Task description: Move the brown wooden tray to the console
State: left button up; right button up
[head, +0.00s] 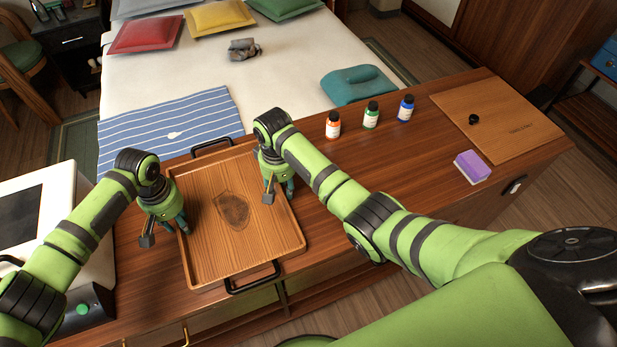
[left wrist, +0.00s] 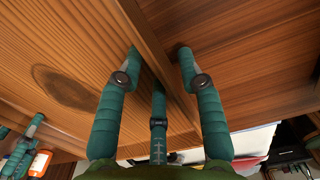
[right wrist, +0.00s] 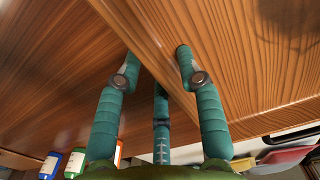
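The brown wooden tray (head: 205,255) lies flat on a long wooden top (head: 340,210) at the foot of the bed. It has raised rims, a dark oval mark in its middle and black handles at its far and near ends. My left gripper (head: 166,231) is at the tray's left rim. In the left wrist view, its open fingers (left wrist: 159,55) stand on either side of the rim. My right gripper (head: 279,194) is at the right rim. In the right wrist view, its open fingers (right wrist: 157,52) also straddle the rim. Finger contact with the rim is unclear.
Orange (head: 333,125), green (head: 371,115) and blue (head: 405,108) bottles stand right of the tray. Further right are a purple-and-white sponge (head: 472,166) and a board (head: 515,120) with a black knob. A white appliance (head: 40,205) stands at left. The top between tray and sponge is clear.

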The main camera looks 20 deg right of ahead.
jog(key=shift+r, duration=0.3)
pick_arm(q)
notch_tip(320, 180, up, 12)
jog(key=shift+f, duration=0.25)
pick_arm(e)
notch_tip(320, 180, up, 12)
jog(key=shift+f, duration=0.25)
dwell(0.3)
